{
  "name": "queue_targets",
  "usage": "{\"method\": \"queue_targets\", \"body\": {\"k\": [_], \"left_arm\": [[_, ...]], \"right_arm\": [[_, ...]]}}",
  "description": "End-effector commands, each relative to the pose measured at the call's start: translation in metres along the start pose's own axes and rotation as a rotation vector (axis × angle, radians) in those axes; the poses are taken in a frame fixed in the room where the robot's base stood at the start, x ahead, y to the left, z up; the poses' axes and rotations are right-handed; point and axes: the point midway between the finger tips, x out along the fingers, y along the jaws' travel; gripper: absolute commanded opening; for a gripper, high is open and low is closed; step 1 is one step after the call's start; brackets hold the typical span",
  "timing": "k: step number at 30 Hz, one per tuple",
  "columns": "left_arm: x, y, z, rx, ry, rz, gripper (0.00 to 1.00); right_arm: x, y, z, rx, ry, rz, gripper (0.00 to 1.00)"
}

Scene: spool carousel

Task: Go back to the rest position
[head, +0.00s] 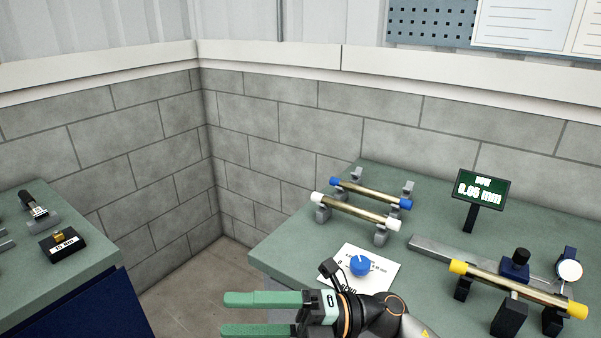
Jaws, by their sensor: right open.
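My right gripper (264,314) is in the lower middle of the head view. Its two green fingers point left and stand apart, with nothing between them. It is over the gap in front of the right bench (290,246), near that bench's left edge. My left gripper is not in view.
On the right bench are a white-ended rod (355,212) and a blue-ended rod (370,193) on stands, a blue knob (360,264) on a white card, a yellow-ended rod (517,287) and a display (480,189). A left bench (62,285) holds a black block (62,245).

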Motion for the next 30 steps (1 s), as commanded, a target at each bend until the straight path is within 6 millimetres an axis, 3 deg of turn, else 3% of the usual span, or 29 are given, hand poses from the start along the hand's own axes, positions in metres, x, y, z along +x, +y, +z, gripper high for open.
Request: {"method": "queue_targets", "body": {"k": [4, 7, 10, 13, 17, 21, 25, 30], "left_arm": [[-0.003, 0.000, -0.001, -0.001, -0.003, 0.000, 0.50], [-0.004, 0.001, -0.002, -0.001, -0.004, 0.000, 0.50], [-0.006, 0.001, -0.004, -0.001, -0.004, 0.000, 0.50], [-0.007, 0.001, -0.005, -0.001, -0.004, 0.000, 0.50], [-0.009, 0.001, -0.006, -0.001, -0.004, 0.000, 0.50], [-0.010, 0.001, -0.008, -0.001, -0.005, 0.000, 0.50], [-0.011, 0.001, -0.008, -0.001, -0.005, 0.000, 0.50], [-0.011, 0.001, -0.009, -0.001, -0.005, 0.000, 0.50]], "right_arm": [[-0.028, -0.001, 0.028, 0.252, -0.325, 0.238, 0.89], [-0.064, -0.019, 0.046, 0.434, -0.557, 0.361, 0.89], [-0.108, -0.053, 0.052, 0.627, -0.795, 0.453, 0.89], [-0.156, -0.099, 0.043, 0.832, -1.034, 0.519, 0.89], [-0.214, -0.167, 0.001, 1.108, -1.334, 0.564, 0.89], [-0.258, -0.227, -0.066, 1.372, -1.600, 0.568, 0.89], [-0.280, -0.262, -0.124, 1.554, -1.768, 0.552, 0.89], [-0.290, -0.280, -0.166, 1.675, -1.869, 0.534, 0.89]]}}
